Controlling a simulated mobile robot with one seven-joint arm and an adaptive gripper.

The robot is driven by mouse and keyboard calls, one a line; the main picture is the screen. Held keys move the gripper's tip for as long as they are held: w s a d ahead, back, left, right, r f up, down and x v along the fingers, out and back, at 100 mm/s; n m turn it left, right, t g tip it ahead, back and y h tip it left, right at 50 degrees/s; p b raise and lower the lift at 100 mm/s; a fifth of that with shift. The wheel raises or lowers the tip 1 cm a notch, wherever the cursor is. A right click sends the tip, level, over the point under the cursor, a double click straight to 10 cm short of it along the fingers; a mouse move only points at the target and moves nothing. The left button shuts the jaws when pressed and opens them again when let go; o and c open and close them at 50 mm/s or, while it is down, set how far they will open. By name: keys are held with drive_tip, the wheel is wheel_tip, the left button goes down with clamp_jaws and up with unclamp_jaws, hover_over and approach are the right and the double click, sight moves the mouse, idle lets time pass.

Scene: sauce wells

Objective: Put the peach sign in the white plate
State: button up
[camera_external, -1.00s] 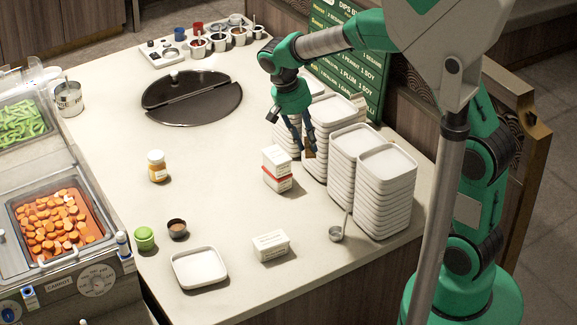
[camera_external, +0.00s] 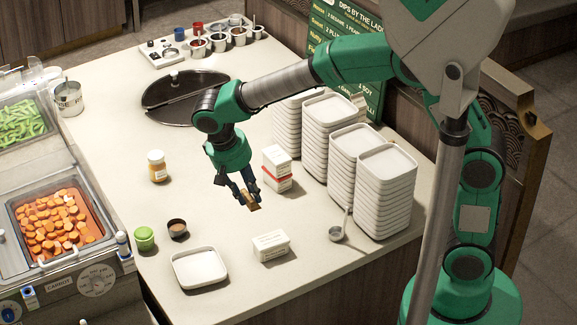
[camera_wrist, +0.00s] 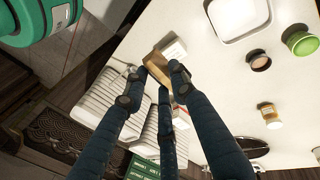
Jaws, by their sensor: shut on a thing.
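A small tan-brown piece (camera_external: 252,203), which I take to be the peach sign, is held between the fingertips of my gripper (camera_external: 247,192), in the air above the counter. In the wrist view the same piece (camera_wrist: 156,64) is tilted between my dark fingers; any print on it cannot be read. A single empty white plate (camera_external: 200,268) lies flat near the counter's front edge, below and left of my gripper. It also shows at the top of the wrist view (camera_wrist: 238,16), apart from the held piece.
A white box (camera_external: 270,245) sits right of the plate. Stacked boxes (camera_external: 277,170) and tall plate stacks (camera_external: 372,185) stand to the right, with a ladle (camera_external: 337,234) beside them. A green-lidded jar (camera_external: 144,238), brown cup (camera_external: 178,229) and orange jar (camera_external: 157,166) are left.

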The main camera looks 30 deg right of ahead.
drive_tip(key=s+a, duration=0.3)
wheel_tip(320, 180, down, 22)
drive_tip(key=shift+w+n, duration=0.25)
drive_tip(key=shift+n, duration=0.15)
drive_tip(key=shift+w+a+f, duration=0.1)
drive_tip(key=shift+a, duration=0.05)
drive_tip(key=b, duration=0.3)
hover_over(200, 269)
drive_tip(key=a, duration=0.1)
drive_tip(key=shift+a+f, duration=0.2)
drive_tip(key=shift+f, duration=0.5)
drive_tip(key=shift+f, duration=0.15)
drive_tip(key=shift+f+b, duration=0.3)
drive_tip(key=shift+f, duration=1.3)
drive_tip(key=shift+f, duration=0.1)
